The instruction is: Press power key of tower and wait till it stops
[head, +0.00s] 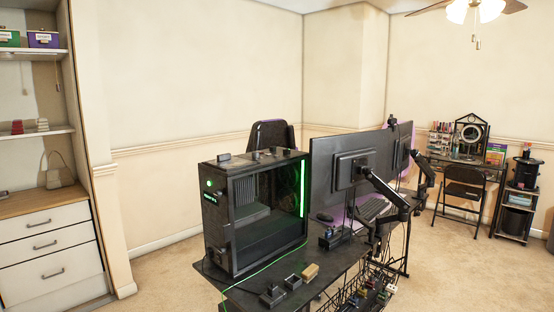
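The black computer tower (225,240) stands upright on the near end of the dark desk (245,296). It has a glass side panel, a lit green strip inside and green lettering on its front edge. A round green light (209,184) glows near the top of the front; I cannot tell for certain whether it is the power key. Neither of my grippers shows in the head view.
Two monitors (335,185) on black arms stand behind the tower, seen from the back. Small dark boxes and a tan block (310,272) lie on the desk beside it. Cables hang below the desk. A white drawer unit (45,250) stands left; carpet between is clear.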

